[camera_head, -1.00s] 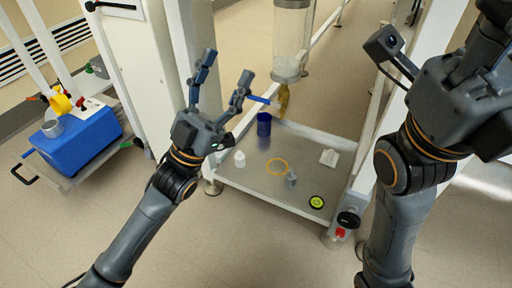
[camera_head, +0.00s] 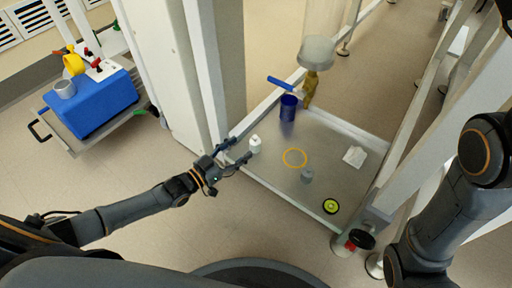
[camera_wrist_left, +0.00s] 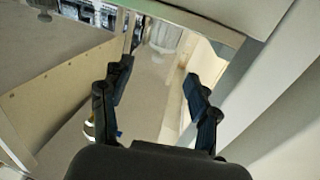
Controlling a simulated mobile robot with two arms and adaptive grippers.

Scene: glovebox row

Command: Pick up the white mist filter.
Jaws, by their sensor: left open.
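The white mist filter (camera_head: 255,145) looks like a small white upright piece with a narrower top. It stands near the left edge of the metal tray shelf (camera_head: 272,171) in the head view. My left gripper (camera_head: 236,151) is open, its two fingers spread just left of the filter. I cannot tell whether a finger touches it.
On the shelf are a blue cylinder (camera_head: 288,108), an orange ring (camera_head: 294,149), a grey piece (camera_head: 307,175), a yellow-green disc (camera_head: 330,206) and a white cloth-like piece (camera_head: 354,156). A white post (camera_head: 205,75) stands close behind my left gripper. A blue machine (camera_head: 92,104) sits on a cart.

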